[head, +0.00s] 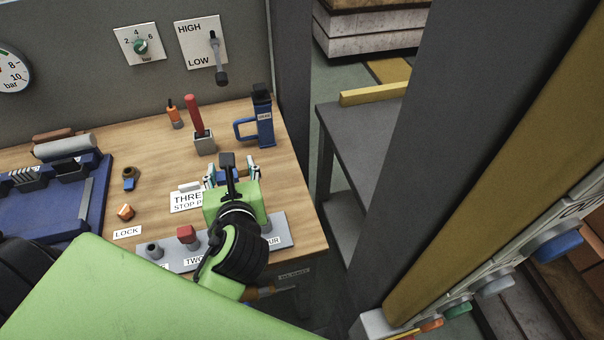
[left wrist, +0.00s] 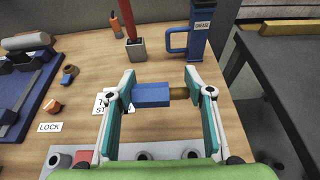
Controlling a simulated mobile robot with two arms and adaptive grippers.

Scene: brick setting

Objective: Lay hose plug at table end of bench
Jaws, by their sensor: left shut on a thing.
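My left gripper (head: 232,172) is over the right part of the wooden bench (head: 290,190). In the left wrist view, its two teal-padded fingers (left wrist: 162,95) are closed on the ends of a blue block-shaped piece with a brass end, which I take as the hose plug (left wrist: 152,95). The piece lies crosswise between the fingers, brass end to the right. In the head view, only a bit of its blue body (head: 228,177) shows between the fingers. I cannot tell whether it touches the bench. My right gripper is not in view.
A blue grease can (head: 264,125), red-handled tool in a grey block (head: 204,142) and orange bottle (head: 175,115) stand behind. A grey strip with pegs (head: 180,258) lies in front. The dark table (head: 360,125) is across a gap. Bare wood shows near the right edge.

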